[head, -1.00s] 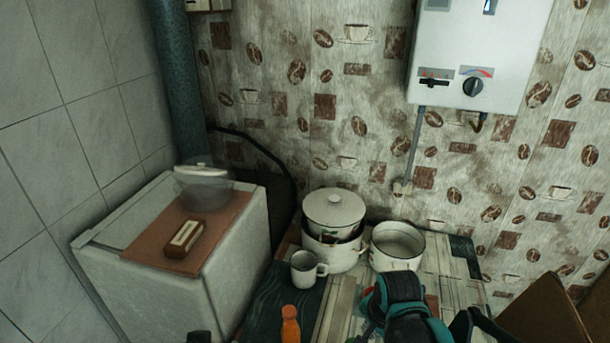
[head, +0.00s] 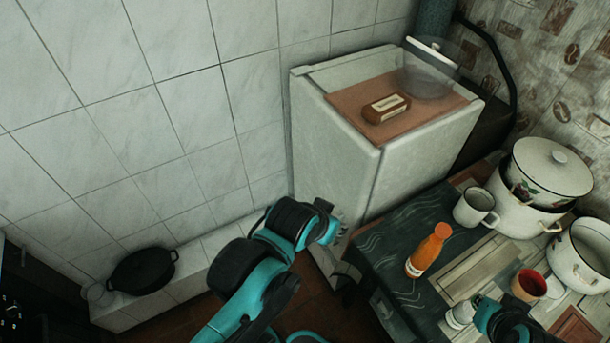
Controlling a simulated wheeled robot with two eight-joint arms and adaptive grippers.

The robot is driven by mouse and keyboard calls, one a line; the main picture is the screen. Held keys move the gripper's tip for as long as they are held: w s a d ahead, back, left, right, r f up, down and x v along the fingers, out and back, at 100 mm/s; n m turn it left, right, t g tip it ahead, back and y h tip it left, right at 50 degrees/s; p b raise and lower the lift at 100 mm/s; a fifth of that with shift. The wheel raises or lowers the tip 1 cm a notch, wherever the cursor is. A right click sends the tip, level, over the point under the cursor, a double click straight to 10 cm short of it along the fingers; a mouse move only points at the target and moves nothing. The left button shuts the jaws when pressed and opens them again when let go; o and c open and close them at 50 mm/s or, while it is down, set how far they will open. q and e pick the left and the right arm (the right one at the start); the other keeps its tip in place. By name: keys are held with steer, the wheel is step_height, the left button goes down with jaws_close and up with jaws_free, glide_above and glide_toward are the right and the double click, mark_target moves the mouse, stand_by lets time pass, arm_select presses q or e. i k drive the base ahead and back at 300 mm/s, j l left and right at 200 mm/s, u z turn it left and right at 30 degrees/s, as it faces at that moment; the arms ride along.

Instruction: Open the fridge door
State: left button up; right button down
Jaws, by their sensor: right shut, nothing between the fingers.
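The fridge (head: 335,155) is a small white box in the middle of the head view, against the tiled wall. No gap shows at its door, and the lower part of the fridge is partly hidden by my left arm. My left gripper (head: 333,224) is in front of the lower part of the fridge, beside the table corner; its fingers are small and partly hidden, and I cannot tell whether it touches the fridge. My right gripper (head: 481,304) is at the lower right over the table, shut and empty, away from the fridge.
The table (head: 385,235) holds an orange bottle (head: 428,250), mug (head: 475,207), red cup (head: 530,284) and white pots (head: 545,180). A black pan (head: 143,272) sits on a ledge.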

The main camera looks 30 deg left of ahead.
mark_target(334, 162)
steer(key=u, duration=1)
